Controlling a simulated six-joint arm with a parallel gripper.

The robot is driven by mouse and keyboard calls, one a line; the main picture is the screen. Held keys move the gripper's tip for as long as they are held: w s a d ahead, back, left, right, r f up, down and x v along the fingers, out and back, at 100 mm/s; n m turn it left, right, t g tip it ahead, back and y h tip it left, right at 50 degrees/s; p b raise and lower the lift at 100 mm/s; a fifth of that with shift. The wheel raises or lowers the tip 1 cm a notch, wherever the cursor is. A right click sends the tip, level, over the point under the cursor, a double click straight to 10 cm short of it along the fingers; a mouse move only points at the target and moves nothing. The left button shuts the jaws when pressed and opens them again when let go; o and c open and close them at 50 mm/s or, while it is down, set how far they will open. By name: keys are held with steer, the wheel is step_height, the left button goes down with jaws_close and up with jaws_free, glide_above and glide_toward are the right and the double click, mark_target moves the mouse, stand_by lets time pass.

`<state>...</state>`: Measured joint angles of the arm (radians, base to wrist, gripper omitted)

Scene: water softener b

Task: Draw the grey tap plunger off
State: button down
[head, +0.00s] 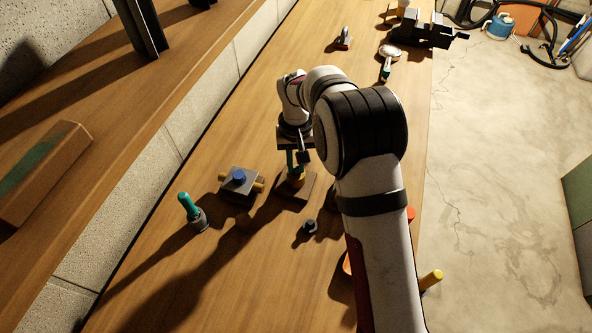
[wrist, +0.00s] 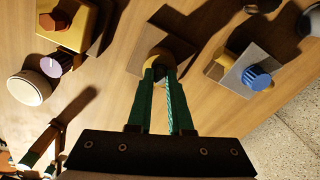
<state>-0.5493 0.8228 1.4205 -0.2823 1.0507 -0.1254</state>
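A tap with a round brass body (head: 296,181) stands on a dark square plate (head: 290,198) on the bench. In the wrist view the brass body (wrist: 157,58) shows just beyond the fingertips, with a small dark grey part at its centre, which looks like the plunger. My gripper (head: 297,160) points down over this tap from above. In the wrist view the green fingers of my gripper (wrist: 160,75) are a short gap apart, one on each side of the grey part. Whether they press on it is hidden.
A grey block with a blue knob (head: 238,177) and a teal-handled piece (head: 188,205) stand to the left. A small dark knob (head: 308,227) is in front. A yellow block with a red knob (wrist: 78,27) is at the wrist view's upper left.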

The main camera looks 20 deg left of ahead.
mark_target(296, 167)
steer(key=shift+r, duration=0.35)
stand_by(0.3)
step_height(296, 167, up, 4)
steer(key=shift+r, duration=0.2)
stand_by(0.4)
